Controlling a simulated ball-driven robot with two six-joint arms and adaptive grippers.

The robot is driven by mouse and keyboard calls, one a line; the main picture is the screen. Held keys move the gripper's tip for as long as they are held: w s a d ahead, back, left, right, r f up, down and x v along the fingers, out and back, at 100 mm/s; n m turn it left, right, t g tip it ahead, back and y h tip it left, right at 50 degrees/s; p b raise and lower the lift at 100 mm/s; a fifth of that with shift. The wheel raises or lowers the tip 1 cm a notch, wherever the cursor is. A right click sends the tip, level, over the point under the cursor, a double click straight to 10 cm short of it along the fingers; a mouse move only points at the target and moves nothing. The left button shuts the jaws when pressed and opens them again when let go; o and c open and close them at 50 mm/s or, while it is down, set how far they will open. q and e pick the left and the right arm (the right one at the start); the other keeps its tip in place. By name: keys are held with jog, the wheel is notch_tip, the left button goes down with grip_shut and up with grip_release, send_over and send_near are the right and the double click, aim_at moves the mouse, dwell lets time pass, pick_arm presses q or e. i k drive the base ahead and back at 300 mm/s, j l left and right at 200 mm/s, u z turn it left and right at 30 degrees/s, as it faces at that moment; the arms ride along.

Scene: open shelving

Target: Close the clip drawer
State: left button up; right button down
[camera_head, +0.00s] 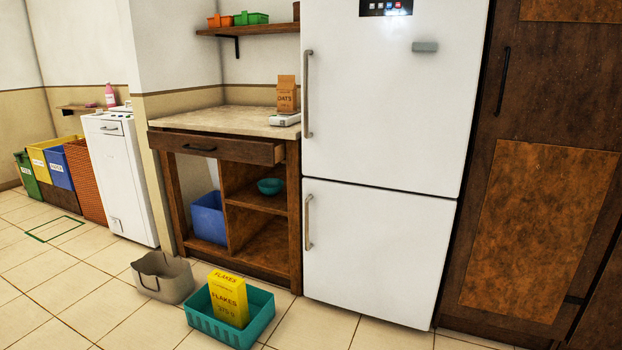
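A wooden drawer (213,148) with a dark handle sits under the pale countertop of an open shelving unit (297,215). Its front stands out a little from the unit, and its right side panel shows, so it is partly open. The drawer's inside is hidden, and I see no clips. Neither of my grippers is in view.
A grey basket (163,279) and a teal basket (205,326) holding a yellow flakes box (229,299) stand on the floor before the unit. A white fridge (385,130) stands to its right. Tiled floor is clear at the left front.

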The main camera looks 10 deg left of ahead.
aim_at(262, 150)
jog(key=i+j+u, duration=0.1)
jog(key=i+u, duration=0.65)
jog(key=i+l+u, duration=0.15)
jog(key=i+u, duration=0.2)
jog(key=i, duration=0.2)
